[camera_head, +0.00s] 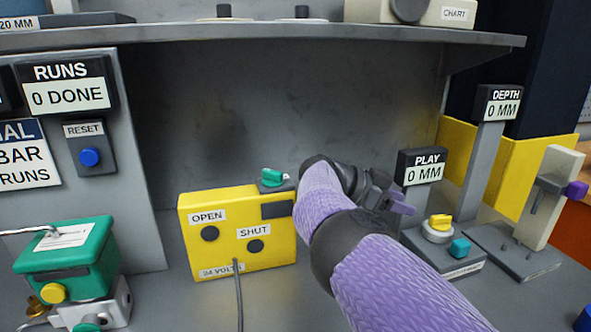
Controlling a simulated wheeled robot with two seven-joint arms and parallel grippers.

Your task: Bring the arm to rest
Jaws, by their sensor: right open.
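My right arm, in a purple sleeve with black joints, comes in from the bottom right. Its dark gripper (393,197) is open, just right of the yellow control box (215,262) and left of the PLAY display (422,170). I see nothing between its fingers, though the wrist partly hides them. The box has OPEN and SHUT buttons and a green knob (272,177) on top; my arm overlaps its right edge. A green valve actuator (65,260) stands at the lower left. My left gripper is not in view.
A grey shelf (260,35) spans the back above. A RUNS panel with a blue RESET button (89,157) stands at left. The DEPTH display (498,104) and a gauge stand (535,220) are at right. A cable (238,295) runs forward from the yellow box.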

